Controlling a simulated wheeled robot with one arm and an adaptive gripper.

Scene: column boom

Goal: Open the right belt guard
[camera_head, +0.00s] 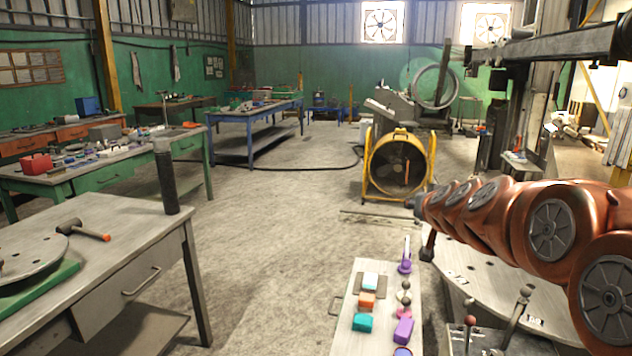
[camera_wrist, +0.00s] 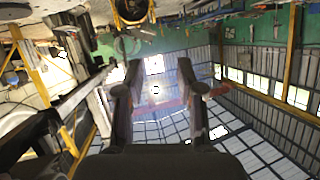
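I cannot pick out a right belt guard for certain in either view. A large round metal ring (camera_head: 433,87) stands on a machine at the back in the head view; I cannot tell whether it belongs to a guard. My copper-coloured arm reaches in from the right in the head view, and its far end is small and dark there. In the wrist view my gripper (camera_wrist: 157,68) has its two dark fingers apart with nothing between them. Behind the fingers are the roof, windows and green wall, seen upside down.
A yellow-framed fan (camera_head: 398,165) stands on the floor ahead. A narrow bench (camera_head: 343,335) with coloured blocks is at the front centre. A grey table (camera_head: 120,225) with a hammer (camera_head: 82,230) is at left. The floor (camera_head: 275,230) between is clear.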

